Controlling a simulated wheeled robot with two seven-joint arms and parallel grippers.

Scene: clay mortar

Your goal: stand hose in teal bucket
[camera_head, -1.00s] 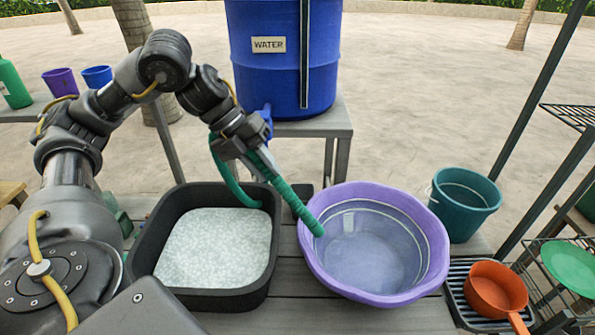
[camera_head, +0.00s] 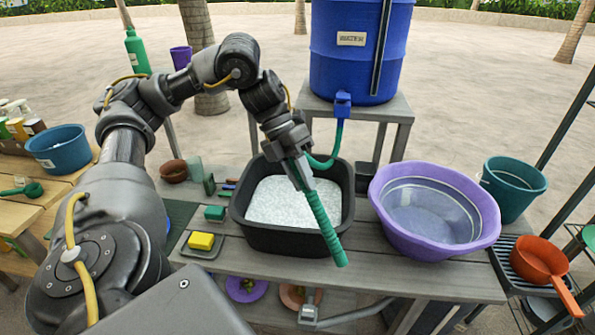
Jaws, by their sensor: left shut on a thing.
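The green hose (camera_head: 320,218) runs from the blue tap of the water barrel and loops behind my left gripper (camera_head: 294,158). That gripper is shut on the hose near its thick ribbed free end. This end slants down and to the right, in front of the black tub's front right wall in the picture. The teal bucket (camera_head: 516,196) stands upright at the right, beyond the purple basin and well away from the hose end. Its visible inside looks empty. My right gripper is out of view.
The purple basin (camera_head: 483,234) lies between the hose and the teal bucket. The black tub (camera_head: 241,222) holds white, foamy-looking contents. An orange pan (camera_head: 540,262) sits on a rack at the right. The blue barrel (camera_head: 345,65) stands behind. Yellow and green sponges lie left of the tub.

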